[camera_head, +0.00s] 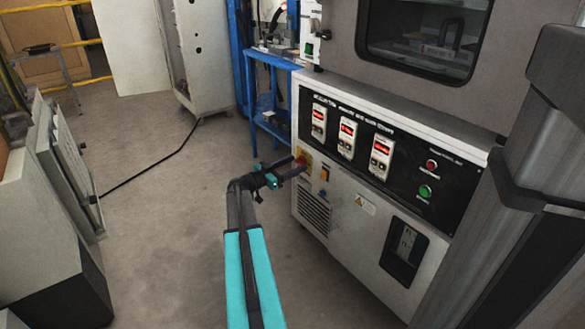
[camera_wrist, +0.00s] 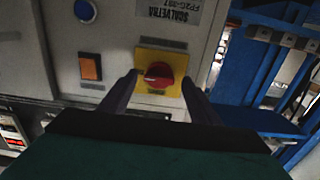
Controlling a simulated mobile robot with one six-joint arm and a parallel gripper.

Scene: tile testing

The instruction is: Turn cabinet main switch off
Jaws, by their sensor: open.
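The cabinet main switch (camera_wrist: 158,75) is a red rotary knob on a yellow plate (camera_wrist: 173,57) in the wrist view. My gripper (camera_wrist: 160,82) is open, with one dark finger on each side of the knob. The knob looks apart from both fingers, though depth is hard to judge. In the head view, my gripper (camera_head: 292,171) is at the left edge of the cabinet front (camera_head: 340,225), over the yellow plate (camera_head: 303,158). There the gripper mostly hides the knob.
An orange switch (camera_wrist: 90,66) and a blue round button (camera_wrist: 86,11) are beside the plate. A blue shelf frame (camera_wrist: 245,75) stands close by. A black cable (camera_head: 150,169) lies on the floor. Open floor (camera_head: 160,215) lies left of my arm.

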